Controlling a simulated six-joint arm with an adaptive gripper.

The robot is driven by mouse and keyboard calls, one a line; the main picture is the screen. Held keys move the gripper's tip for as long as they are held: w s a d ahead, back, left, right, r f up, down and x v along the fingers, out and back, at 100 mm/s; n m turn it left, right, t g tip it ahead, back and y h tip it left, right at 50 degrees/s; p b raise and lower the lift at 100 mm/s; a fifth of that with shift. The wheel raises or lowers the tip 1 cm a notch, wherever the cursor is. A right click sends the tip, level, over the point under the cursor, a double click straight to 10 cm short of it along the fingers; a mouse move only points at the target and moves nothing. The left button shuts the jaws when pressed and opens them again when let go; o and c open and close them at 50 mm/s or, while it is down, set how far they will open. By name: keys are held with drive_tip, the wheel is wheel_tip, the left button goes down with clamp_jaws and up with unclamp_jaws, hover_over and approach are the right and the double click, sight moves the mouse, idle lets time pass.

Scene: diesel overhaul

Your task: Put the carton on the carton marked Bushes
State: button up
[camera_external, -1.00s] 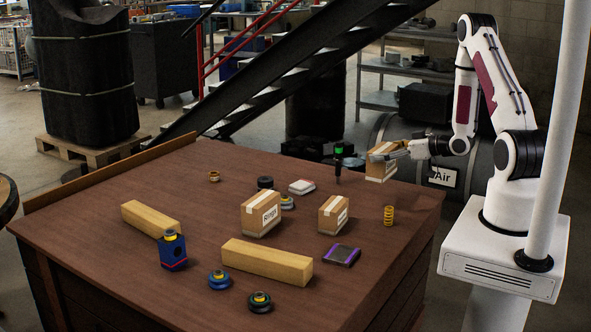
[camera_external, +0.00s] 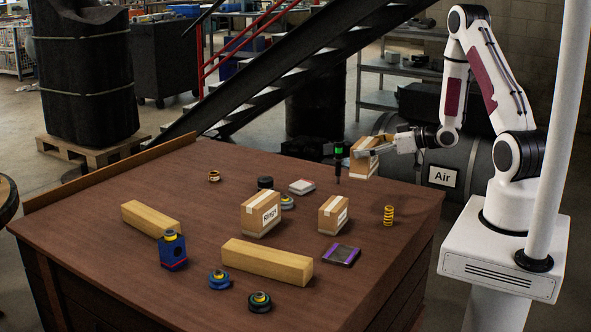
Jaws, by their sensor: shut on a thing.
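My gripper (camera_external: 380,146) is shut on a small cardboard carton (camera_external: 362,164) with pale tape, at the far right of the table. The carton is slightly tilted, and I cannot tell whether it is clear of the tabletop. A larger carton marked Rings (camera_external: 261,214) stands upright near the middle of the table. A smaller carton (camera_external: 333,215) stands to its right, with a label too small to read. No label reading Bushes can be made out.
A green-and-black upright tool (camera_external: 338,162) stands just left of the held carton. The front right corner is clear.

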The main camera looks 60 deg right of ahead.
drive_tip(key=w+a+r+n+y, duration=0.1)
drive_tip(key=a+r+y, duration=0.1)
drive_tip(key=a, duration=0.6)
drive_tip(key=w+a+r+n+g+y, duration=0.1)
drive_tip(key=a+r+n, duration=0.1)
drive_tip(key=a, duration=0.6)
drive_tip(key=shift+w+r+y, duration=0.2)
drive_tip(key=shift+r+y, duration=0.2)
drive_tip(key=shift+r, duration=0.35)
drive_tip(key=shift+d+f, duration=0.1)
drive_tip(key=shift+f, duration=2.8)
drive_tip(key=shift+f, duration=0.15)
drive_tip(key=shift+f, duration=1.95)
drive_tip(key=shift+f, duration=0.1)
drive_tip(key=o, duration=1.1)
